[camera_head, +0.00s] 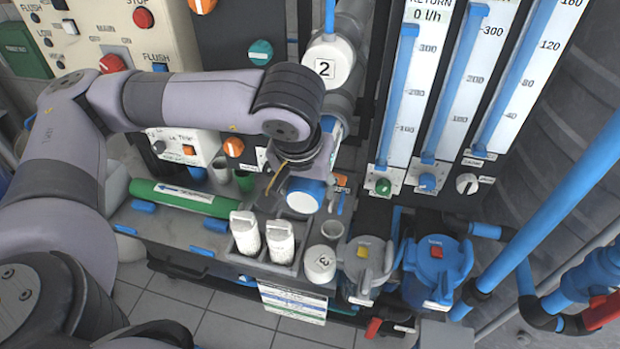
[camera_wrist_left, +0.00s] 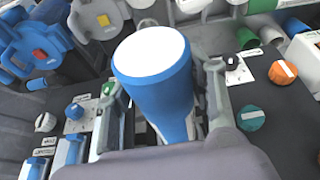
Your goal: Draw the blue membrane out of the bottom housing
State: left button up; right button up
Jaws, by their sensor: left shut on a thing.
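The blue membrane (camera_head: 305,195) is a blue cylinder with a white end face, pointing toward me in the head view. It fills the middle of the left wrist view (camera_wrist_left: 160,90), white end up. My left gripper (camera_head: 300,163) is shut on it, with a finger on either side. More blue shows behind the gripper, just under the white cap marked 2 (camera_head: 327,62). The bottom housing's mouth is hidden behind my gripper and arm, so I cannot tell how much membrane is inside. My right gripper is not in view.
A white cap marked 3 (camera_head: 320,264) stands on the bench below the membrane. Two white bottles (camera_head: 245,233) stand left of it, and a green cylinder (camera_head: 185,197) lies further left. Lidded blue (camera_head: 437,262) and grey (camera_head: 365,262) canisters are at right, below the flow meters (camera_head: 408,100).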

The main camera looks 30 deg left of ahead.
aim_at(303, 200)
pick_arm(q)
jog(key=shift+s+d+b, duration=0.2)
jog(key=shift+s+d, duration=0.05)
jog(key=shift+s, duration=0.65)
jog(key=shift+s+d+b, duration=0.2)
jog(key=shift+s+d, duration=0.05)
jog(key=shift+s, duration=0.65)
jog(key=shift+s+d+b, duration=0.25)
jog(key=shift+s+b, duration=0.3)
jog(key=shift+b, duration=1.15)
jog(key=shift+s+d+b, duration=0.1)
jog(key=shift+s+b, duration=0.8)
jog(key=shift+b, duration=1)
jog(key=o, duration=1.6)
jog(key=shift+c, duration=0.2)
jog(key=shift+s, duration=0.1)
jog(key=v, duration=1.2)
